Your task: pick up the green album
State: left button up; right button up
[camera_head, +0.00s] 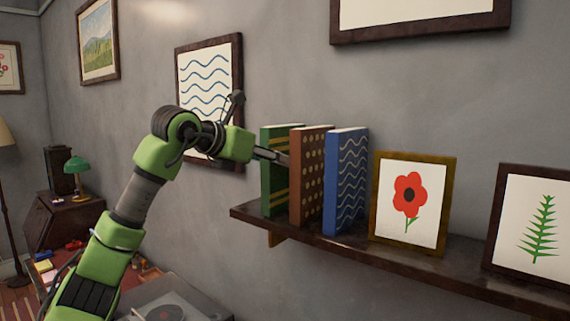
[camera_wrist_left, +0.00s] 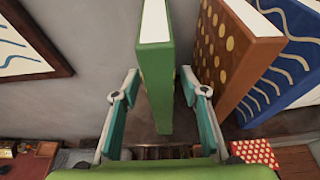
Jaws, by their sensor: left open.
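The green album (camera_head: 272,195) stands upright at the left end of the row on the wall shelf. It has yellow bands and white page edges. My left gripper (camera_head: 277,156) is at its upper part in the head view. In the left wrist view, the open fingers of my left gripper (camera_wrist_left: 158,82) are on either side of the green album (camera_wrist_left: 156,60). The right finger lies between it and the brown album. A gap shows beside each finger, so the jaws do not clasp it. My right gripper is not in view.
A brown dotted album (camera_head: 309,180) and a blue wavy album (camera_head: 346,185) stand close to the right. A framed red flower (camera_head: 408,200) and a framed fern (camera_head: 535,225) follow on the dark shelf (camera_head: 340,252). Free room lies left of the green album.

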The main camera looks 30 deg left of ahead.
pick_arm(q)
jog(key=p+x, duration=0.1)
jog(key=x, duration=0.1)
jog(key=p+x, duration=0.2)
jog(key=x, duration=0.1)
jog(key=shift+w+r, duration=0.15)
jog(key=shift+w, duration=0.3)
jog(key=shift+s, duration=0.15)
jog(key=c, duration=1.1)
jog(key=shift+r, duration=0.15)
grip_shut()
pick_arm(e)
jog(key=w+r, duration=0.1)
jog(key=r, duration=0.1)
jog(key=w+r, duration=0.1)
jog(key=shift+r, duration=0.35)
